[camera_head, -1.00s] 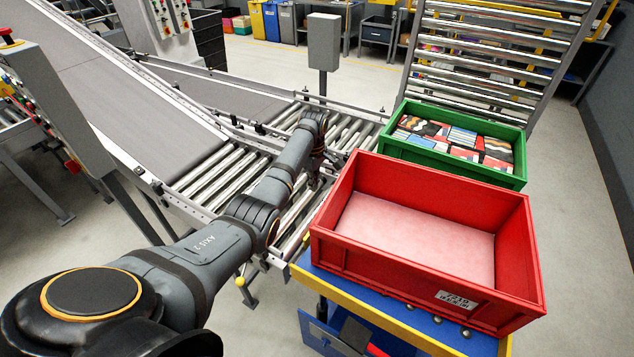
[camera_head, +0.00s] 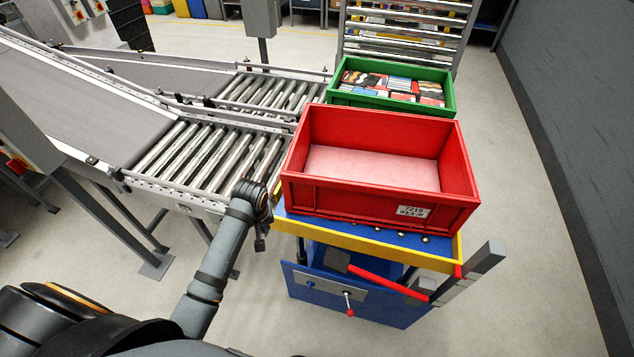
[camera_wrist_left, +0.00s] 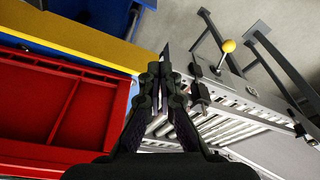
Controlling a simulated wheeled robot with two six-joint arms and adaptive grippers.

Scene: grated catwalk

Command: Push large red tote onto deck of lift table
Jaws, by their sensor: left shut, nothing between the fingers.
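The large red tote (camera_head: 378,202) is empty and sits upright on the lift table's blue deck (camera_head: 385,236). The deck's yellow front edge (camera_head: 362,249) shows below the tote, with silver balls between. In the left wrist view the tote (camera_wrist_left: 50,105) is at the left, beside the yellow edge (camera_wrist_left: 75,48). My left gripper (camera_head: 260,241) hangs beside the tote's near left corner, in the gap between the deck and the roller conveyor. It looks apart from the tote. Its fingers (camera_wrist_left: 166,72) are shut and empty. My right gripper is out of view.
A green tote (camera_head: 345,99) of patterned boxes stands just behind the red tote. A roller conveyor (camera_head: 205,155) lies to the left. A yellow-knobbed lever (camera_wrist_left: 228,46) is near my left gripper. Open floor (camera_head: 520,200) is to the right.

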